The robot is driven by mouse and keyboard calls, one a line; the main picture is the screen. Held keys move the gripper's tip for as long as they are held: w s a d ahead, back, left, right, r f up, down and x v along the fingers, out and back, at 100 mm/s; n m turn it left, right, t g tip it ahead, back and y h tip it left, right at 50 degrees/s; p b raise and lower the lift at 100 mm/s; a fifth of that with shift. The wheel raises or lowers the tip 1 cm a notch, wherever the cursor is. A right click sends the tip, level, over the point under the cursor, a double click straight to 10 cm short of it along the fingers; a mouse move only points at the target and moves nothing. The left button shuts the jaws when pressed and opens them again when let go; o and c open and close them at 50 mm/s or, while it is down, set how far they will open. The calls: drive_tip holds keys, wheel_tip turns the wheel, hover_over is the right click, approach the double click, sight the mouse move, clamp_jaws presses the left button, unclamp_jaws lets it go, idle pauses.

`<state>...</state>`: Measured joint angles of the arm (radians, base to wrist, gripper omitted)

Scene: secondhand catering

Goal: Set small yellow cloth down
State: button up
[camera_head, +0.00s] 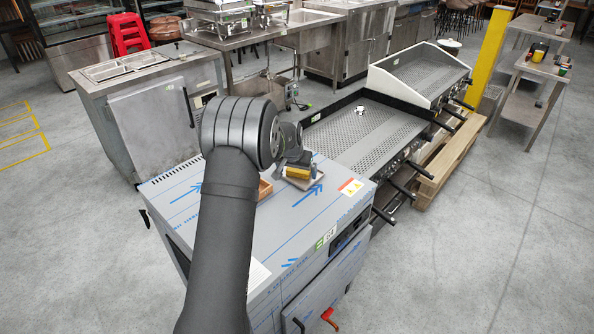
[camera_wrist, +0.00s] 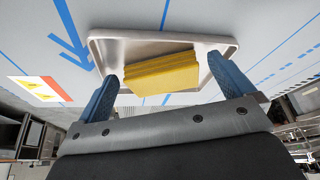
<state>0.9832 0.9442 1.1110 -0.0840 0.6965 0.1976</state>
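The small yellow cloth (camera_wrist: 162,74) is a folded, layered pad. In the wrist view it appears to lie on a shallow metal tray (camera_wrist: 110,45). My gripper (camera_wrist: 163,68) is open, with one blue finger on each side of the cloth. A gap shows at the right finger; the left finger is close to the cloth's edge, and I cannot tell whether it touches. In the head view the cloth (camera_head: 297,173) shows just under my gripper (camera_head: 298,162), which partly hides it and the tray (camera_head: 305,184).
The tray stands on a steel cabinet top (camera_head: 300,215) with blue film markings. A small brown wooden box (camera_head: 265,188) is left of the tray, partly behind my arm. A griddle (camera_head: 365,130) adjoins behind right. The cabinet top's front is clear.

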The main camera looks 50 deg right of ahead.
drive_tip(key=v, duration=1.2)
drive_tip(key=shift+r, duration=0.2)
drive_tip(key=x, duration=1.2)
drive_tip(key=shift+f, duration=0.1)
drive_tip(key=shift+r, duration=1.05)
